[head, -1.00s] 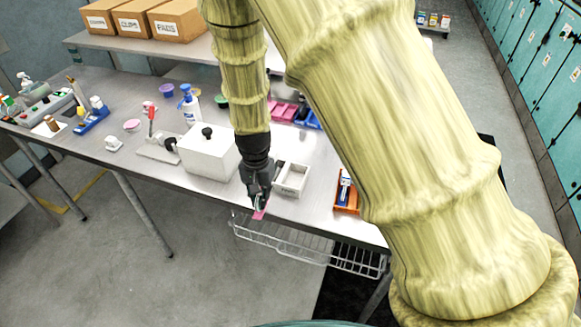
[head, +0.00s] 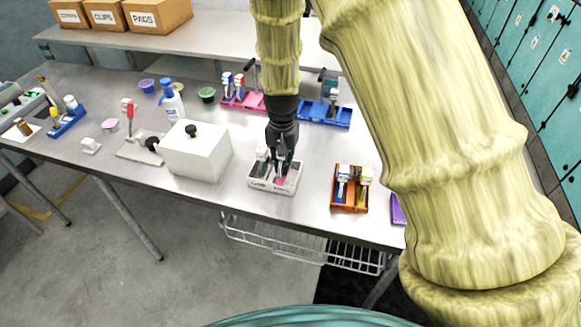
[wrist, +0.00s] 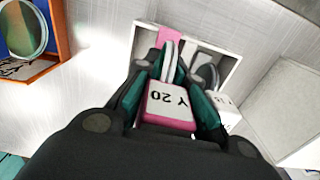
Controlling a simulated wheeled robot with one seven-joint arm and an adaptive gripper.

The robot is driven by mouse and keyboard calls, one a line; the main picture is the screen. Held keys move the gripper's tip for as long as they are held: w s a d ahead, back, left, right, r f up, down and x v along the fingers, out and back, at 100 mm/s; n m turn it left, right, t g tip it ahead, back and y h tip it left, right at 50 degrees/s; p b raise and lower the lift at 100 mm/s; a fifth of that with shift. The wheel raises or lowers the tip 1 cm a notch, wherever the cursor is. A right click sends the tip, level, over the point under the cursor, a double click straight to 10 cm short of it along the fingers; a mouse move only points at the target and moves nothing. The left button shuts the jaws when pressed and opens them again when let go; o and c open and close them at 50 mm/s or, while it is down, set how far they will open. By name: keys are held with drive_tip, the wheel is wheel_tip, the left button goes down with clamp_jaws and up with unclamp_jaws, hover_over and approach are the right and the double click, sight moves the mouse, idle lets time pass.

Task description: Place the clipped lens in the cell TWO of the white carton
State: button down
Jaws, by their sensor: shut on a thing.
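My gripper (head: 281,172) is shut on the clipped lens, over the white carton (head: 290,191). A pink part shows low between the fingers in the head view, in the right part of the carton. Another lens piece stands in the carton's left part. Whether the held piece touches the carton floor is hidden. The carton's front lettering is too small to read.
An orange tray (head: 349,208) with two modules stands right of the carton. A white box with a black knob (head: 195,152) stands close on the left. A pink rack (head: 245,104) and a blue rack (head: 325,121) lie behind. Bare table separates carton and orange tray.

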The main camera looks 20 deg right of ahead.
drive_tip(key=shift+w+d+f, duration=0.2)
drive_tip(key=shift+w+d, duration=0.4)
drive_tip(key=shift+d, duration=0.35)
drive_tip(key=shift+s+a+f+b, duration=0.1)
drive_tip(key=shift+f+b, duration=0.3)
drive_tip(key=shift+b, duration=0.25)
wheel_tip(320, 180, down, 3)
drive_tip(key=shift+r+b, duration=0.15)
drive_tip(key=shift+b, duration=1)
drive_tip(key=shift+r, duration=0.1)
drive_tip(key=c, duration=1.5)
unclamp_jaws()
